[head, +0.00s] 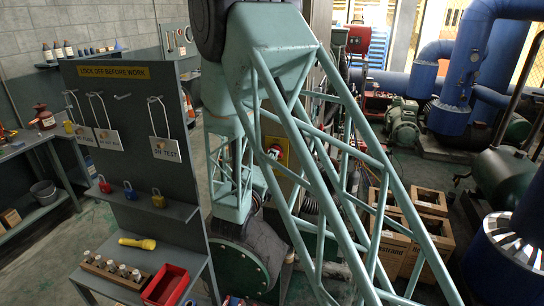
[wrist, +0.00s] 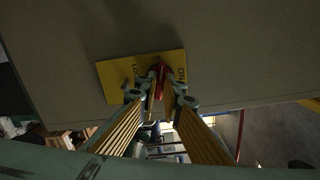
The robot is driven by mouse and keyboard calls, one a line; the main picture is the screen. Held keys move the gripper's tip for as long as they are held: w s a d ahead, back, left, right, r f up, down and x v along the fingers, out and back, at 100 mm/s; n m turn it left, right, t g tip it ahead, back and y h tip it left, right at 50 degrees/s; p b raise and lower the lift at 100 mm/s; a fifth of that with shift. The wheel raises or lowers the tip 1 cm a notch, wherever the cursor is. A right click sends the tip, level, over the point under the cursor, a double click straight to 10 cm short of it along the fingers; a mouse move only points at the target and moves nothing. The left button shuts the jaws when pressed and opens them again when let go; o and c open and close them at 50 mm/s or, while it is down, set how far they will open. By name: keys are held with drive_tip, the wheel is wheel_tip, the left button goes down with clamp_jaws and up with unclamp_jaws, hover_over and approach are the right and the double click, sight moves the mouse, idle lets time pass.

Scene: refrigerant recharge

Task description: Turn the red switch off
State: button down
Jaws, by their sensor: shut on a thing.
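The red switch (wrist: 159,76) stands out from a yellow plate (wrist: 115,78) on a grey panel in the wrist view. The plate bears dark lettering, with "ON" legible at its right side. My gripper (wrist: 158,97) has one finger on each side of the switch handle and is shut on it. The fingertips hide part of the handle. In the head view, a bit of red and yellow at the switch (head: 281,153) shows between the bars of my arm. My fingertips cannot be made out there.
A grey lockout board (head: 115,115) with hanging tags and padlocks stands at left. Its shelf holds a yellow flashlight (head: 137,243) and a red bin (head: 166,287). Wooden crates (head: 400,240), a green pump (head: 403,122) and blue pipes (head: 465,75) are at right.

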drive_tip(key=shift+r+n+p, duration=0.15)
drive_tip(key=shift+n+p, duration=0.95)
drive_tip(key=shift+n, duration=0.1)
drive_tip(key=c, duration=2.9)
unclamp_jaws()
drive_tip(key=shift+o, duration=0.2)
drive_tip(key=shift+s, duration=0.15)
drive_tip(key=b+v, duration=0.1)
drive_tip(key=v, duration=0.7)
drive_tip(key=shift+s, duration=0.3)
